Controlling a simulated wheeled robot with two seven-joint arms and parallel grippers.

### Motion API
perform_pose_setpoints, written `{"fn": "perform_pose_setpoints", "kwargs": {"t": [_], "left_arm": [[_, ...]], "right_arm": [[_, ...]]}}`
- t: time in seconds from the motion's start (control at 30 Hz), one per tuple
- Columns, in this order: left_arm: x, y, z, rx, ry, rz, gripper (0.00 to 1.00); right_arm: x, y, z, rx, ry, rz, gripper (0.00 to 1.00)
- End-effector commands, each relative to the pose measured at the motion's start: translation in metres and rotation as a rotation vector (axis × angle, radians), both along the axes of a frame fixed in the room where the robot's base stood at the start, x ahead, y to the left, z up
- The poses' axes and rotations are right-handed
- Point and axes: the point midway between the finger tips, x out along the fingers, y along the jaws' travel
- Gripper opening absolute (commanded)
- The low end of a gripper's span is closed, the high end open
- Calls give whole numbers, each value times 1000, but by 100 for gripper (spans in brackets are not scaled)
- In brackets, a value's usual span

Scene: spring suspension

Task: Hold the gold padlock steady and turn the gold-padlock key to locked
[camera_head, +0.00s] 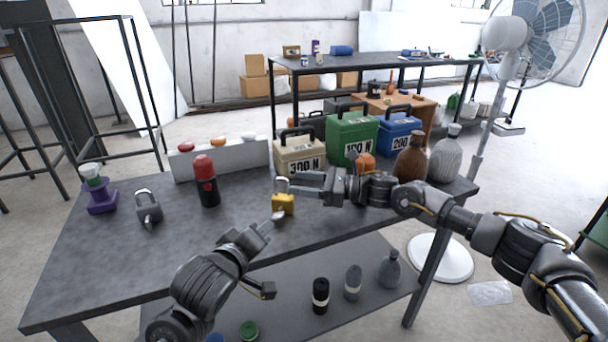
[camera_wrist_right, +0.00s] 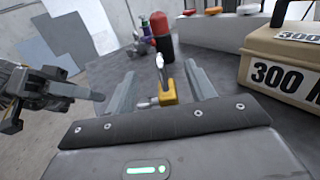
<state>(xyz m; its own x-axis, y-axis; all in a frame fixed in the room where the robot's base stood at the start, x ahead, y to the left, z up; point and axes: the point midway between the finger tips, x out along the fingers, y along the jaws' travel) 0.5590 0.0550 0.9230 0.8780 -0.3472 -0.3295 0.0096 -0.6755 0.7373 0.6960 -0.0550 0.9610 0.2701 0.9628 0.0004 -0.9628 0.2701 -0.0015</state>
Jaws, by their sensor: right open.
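The gold padlock (camera_head: 283,205) stands on the table near its front edge, its silver shackle upward. In the right wrist view the padlock (camera_wrist_right: 168,93) shows between the lines of the two fingers. A small grey piece (camera_wrist_right: 147,103), perhaps the key, sticks out from its left side. My right gripper (camera_head: 300,184) is open just right of the padlock, fingers pointing at it; contact is not visible. My left gripper (camera_head: 271,224) is in front of and slightly left of the padlock, its tip close to the grey piece. Its finger gap is unclear.
A grey padlock (camera_head: 149,208), a purple stand (camera_head: 100,199) and a red-topped black cylinder (camera_head: 207,182) stand to the left. A beige 300 N case (camera_head: 299,158), green case (camera_head: 351,137) and brown bottle (camera_head: 410,158) stand behind and right. The table's front left (camera_head: 110,265) is clear.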

Motion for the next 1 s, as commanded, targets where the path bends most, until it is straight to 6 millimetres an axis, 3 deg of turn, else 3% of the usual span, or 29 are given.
{"fn": "perform_pose_setpoints", "kwargs": {"t": [0.23, 0.4, 0.6, 1.0], "left_arm": [[0, 0, 0, 0, 0, 0, 36], [0, 0, 0, 0, 0, 0, 36], [0, 0, 0, 0, 0, 0, 36], [0, 0, 0, 0, 0, 0, 36]], "right_arm": [[0, 0, -55, -1, 5, -1, 55], [9, 35, -51, 0, 1, 1, 55], [17, 61, -51, 1, 2, 0, 55], [20, 72, -51, -1, 1, -1, 55]]}}
